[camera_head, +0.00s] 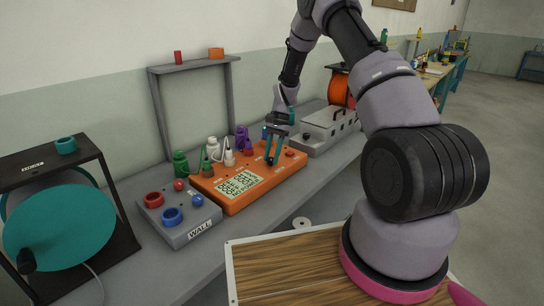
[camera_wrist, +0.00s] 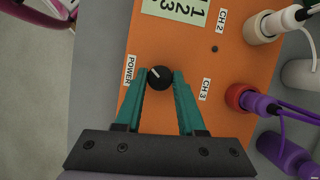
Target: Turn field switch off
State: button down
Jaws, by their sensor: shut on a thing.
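An orange instrument box (camera_head: 235,200) with a display of digits stands on the grey bench. In the wrist view, a round black knob (camera_wrist: 161,82) sits on the orange panel (camera_wrist: 150,30) beside a label reading POWER (camera_wrist: 130,71). The knob's white mark points to the upper left of the picture. My gripper (camera_wrist: 160,74) is shut on this knob, one teal finger on each side. I see no label reading field.
A grey WALL box (camera_head: 178,218) sits left of the orange box, and a grey unit (camera_head: 325,130) stands behind to the right.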

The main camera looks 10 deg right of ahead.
jog(key=n+h, duration=0.1)
jog(key=n, duration=0.2)
jog(key=shift+w+a+n+g, duration=0.1)
jog(key=shift+n+g, duration=0.2)
jog(key=shift+n+g+h, duration=0.3)
jog(key=shift+n+h, duration=0.5)
jog(key=shift+n, duration=1.1)
jog(key=shift+a, duration=0.1)
jog(key=c, duration=0.5)
grip_release()
jog(key=v, duration=1.1)
